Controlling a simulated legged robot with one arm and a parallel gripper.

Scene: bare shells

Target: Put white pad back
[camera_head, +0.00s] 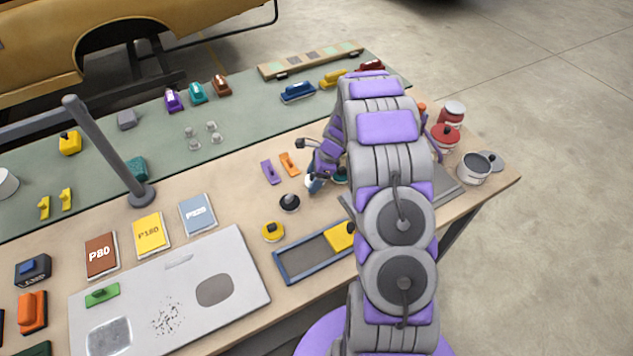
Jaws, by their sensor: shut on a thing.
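My gripper (322,172) is at the middle of the workbench, beside my purple and grey arm. It is shut on a small blue and pale thing (314,184), seen just below the fingers and partly hidden by them. I cannot tell whether this is the white pad, or whether it touches the bench. No other clearly white pad shows. A round black pad with a knob (289,203) sits just left of and below the gripper. A round yellow pad (272,232) sits further down. A teal thing (341,175) shows partly behind my arm.
Purple and orange pieces (270,172) lie left of the gripper. A blue-framed tray (310,260) with a yellow block lies in front. Sanding sheets (151,234) and a grey panel (225,257) fill the left. Pots and jars (473,170) stand right of my arm.

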